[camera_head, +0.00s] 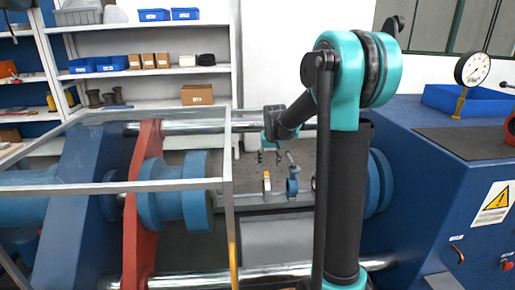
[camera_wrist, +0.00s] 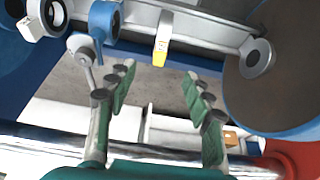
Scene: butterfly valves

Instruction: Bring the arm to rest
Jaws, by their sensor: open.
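My gripper (camera_wrist: 158,100) is open and empty in the wrist view, with its green-padded fingers wide apart. In the head view my gripper (camera_head: 271,157) hangs at the end of my bent arm, above the rail between the cylinders. A blue valve (camera_wrist: 106,22) with a round opening stands on the rail beyond the left finger; it also shows in the head view (camera_head: 292,188). A grey lever (camera_wrist: 86,66) beside it reaches toward the left finger; I cannot tell whether they touch. A white upright piece with a yellow tag (camera_wrist: 161,45) stands beyond the gap between the fingers.
A metal-framed guard (camera_head: 228,180), a red plate (camera_head: 142,200) and blue cylinders (camera_head: 180,207) fill the left. A blue cabinet (camera_head: 430,205) with a dial gauge (camera_head: 472,69) stands at right. A shiny bar (camera_wrist: 50,143) runs below my fingers in the wrist view.

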